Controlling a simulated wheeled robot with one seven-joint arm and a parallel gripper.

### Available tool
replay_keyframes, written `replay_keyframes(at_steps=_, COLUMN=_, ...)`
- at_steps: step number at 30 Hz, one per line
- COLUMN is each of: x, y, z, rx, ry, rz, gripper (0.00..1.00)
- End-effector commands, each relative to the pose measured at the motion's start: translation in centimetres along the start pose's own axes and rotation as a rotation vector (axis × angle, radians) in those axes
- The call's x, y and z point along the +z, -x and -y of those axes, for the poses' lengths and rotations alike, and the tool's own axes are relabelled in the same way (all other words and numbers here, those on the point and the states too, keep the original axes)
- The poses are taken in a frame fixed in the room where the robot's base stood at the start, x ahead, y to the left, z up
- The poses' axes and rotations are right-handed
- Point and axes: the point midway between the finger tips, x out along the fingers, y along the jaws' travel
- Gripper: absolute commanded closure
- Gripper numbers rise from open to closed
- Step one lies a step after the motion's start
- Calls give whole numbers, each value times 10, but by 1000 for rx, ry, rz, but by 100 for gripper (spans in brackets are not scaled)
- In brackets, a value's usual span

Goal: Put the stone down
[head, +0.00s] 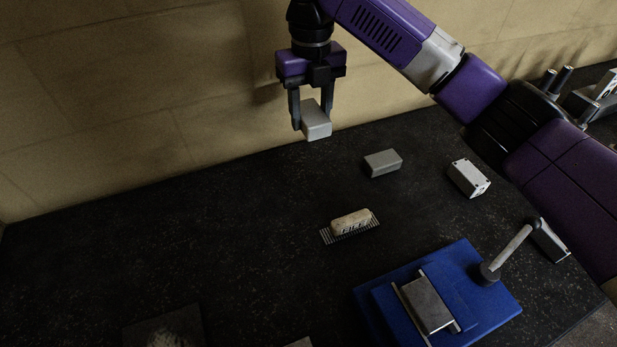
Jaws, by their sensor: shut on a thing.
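My gripper (311,117) is at the upper middle of the head view, pointing down. Its two fingers are shut on a pale grey rectangular block, the stone (317,123). The stone is held tilted, above the far part of the dark bench top and in front of the wall. Its lower end hangs below the fingertips, clear of the bench. The fingers hide part of its upper end.

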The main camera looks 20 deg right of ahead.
Motion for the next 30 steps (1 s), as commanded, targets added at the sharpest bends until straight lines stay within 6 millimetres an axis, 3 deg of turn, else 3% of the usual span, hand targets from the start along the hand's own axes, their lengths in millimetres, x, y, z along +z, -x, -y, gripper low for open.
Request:
replay_keyframes(at_steps=6, x=-1, y=-57, z=-2, rx=4, ry=-1, rz=-5, gripper=99)
replay_keyframes(at_steps=15, x=-1, y=-118, z=0, rx=0, ry=-2, rz=-3, gripper=99)
replay_keyframes(at_steps=25, x=0, y=-145, z=0, rx=-1, ry=-3, rz=-1, gripper=99)
replay_keyframes(at_steps=30, x=0, y=-169, z=0, rx=0, ry=-3, rz=-2, gripper=99)
